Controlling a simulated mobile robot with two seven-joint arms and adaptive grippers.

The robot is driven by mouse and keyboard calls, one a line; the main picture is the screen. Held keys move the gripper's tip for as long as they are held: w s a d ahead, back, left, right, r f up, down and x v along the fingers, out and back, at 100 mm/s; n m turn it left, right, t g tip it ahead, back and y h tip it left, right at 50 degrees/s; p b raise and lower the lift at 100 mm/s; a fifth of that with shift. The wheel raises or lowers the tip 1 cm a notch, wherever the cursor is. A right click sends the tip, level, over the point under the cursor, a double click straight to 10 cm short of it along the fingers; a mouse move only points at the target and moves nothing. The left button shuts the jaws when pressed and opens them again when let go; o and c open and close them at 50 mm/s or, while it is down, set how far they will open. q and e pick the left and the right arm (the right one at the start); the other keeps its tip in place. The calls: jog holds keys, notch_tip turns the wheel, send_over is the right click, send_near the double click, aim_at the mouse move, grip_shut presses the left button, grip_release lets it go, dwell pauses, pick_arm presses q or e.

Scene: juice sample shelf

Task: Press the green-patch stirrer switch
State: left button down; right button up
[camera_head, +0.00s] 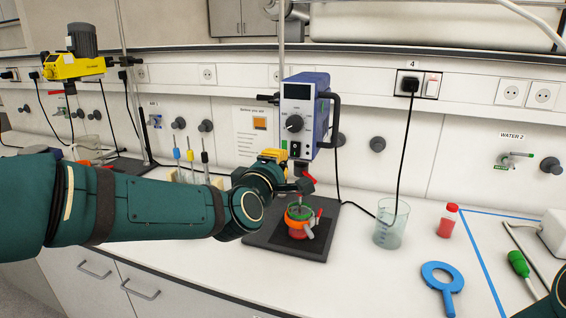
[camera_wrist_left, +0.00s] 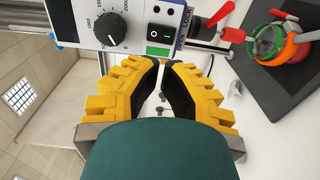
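The stirrer (camera_head: 322,104) is a blue box with a white front, a black knob and a small switch, mounted on a rod above the bench. In the left wrist view the black rocker switch (camera_wrist_left: 159,33) sits right of the knob, with a green patch (camera_wrist_left: 158,50) directly beside it. My left gripper (camera_head: 272,156) has yellow ribbed fingers with dark pads. Its tips (camera_wrist_left: 160,62) are drawn close together with nothing between them, near the green patch; contact cannot be told. In the head view the gripper is partly hidden behind my wrist. My right gripper is out of view.
Below the stirrer, a vessel of red liquid (camera_head: 298,222) in an orange clamp stands on a dark base (camera_head: 262,236). A glass beaker (camera_head: 391,226), a red bottle (camera_head: 447,221) and a blue ring tool (camera_head: 442,282) are to the right. A yellow stirrer (camera_head: 75,66) stands left.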

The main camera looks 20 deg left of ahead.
pick_arm(q)
jog(key=s, duration=0.6)
jog(key=shift+s+a, duration=0.15)
jog(key=shift+s, duration=0.05)
jog(key=shift+w+r, duration=0.1)
jog(key=w+d+f+m+t+h+p, duration=0.25)
jog(key=w+f+m+p, duration=0.3)
jog(key=m, duration=0.75)
jog(key=shift+s+a+f+m+t+y+p, duration=0.1)
jog(key=shift+s+f+m+t+y+p, duration=0.25)
jog(key=shift+s+m+t+p, duration=0.65)
jog(key=shift+s+a+f+m+t+y+p, duration=0.15)
jog(key=shift+s+m+t+y+p, duration=0.25)
jog(key=shift+s+m+t+p, duration=0.5)
jog(key=shift+s+a+f+m+t+y+p, duration=0.1)
jog(key=shift+s+f+m+t+y+p, duration=0.3)
jog(key=shift+s+m+t+p, duration=0.55)
jog(key=shift+w+r+n, duration=0.1)
jog(key=shift+w+n, duration=0.2)
jog(key=shift+n, duration=0.05)
jog(key=p, duration=0.3)
send_near(299, 145)
notch_tip(299, 145, up, 5)
jog(key=shift+w+f, duration=0.25)
jog(key=shift+w, duration=0.9)
jog(key=shift+w+f, duration=0.25)
jog(key=shift+w, duration=0.9)
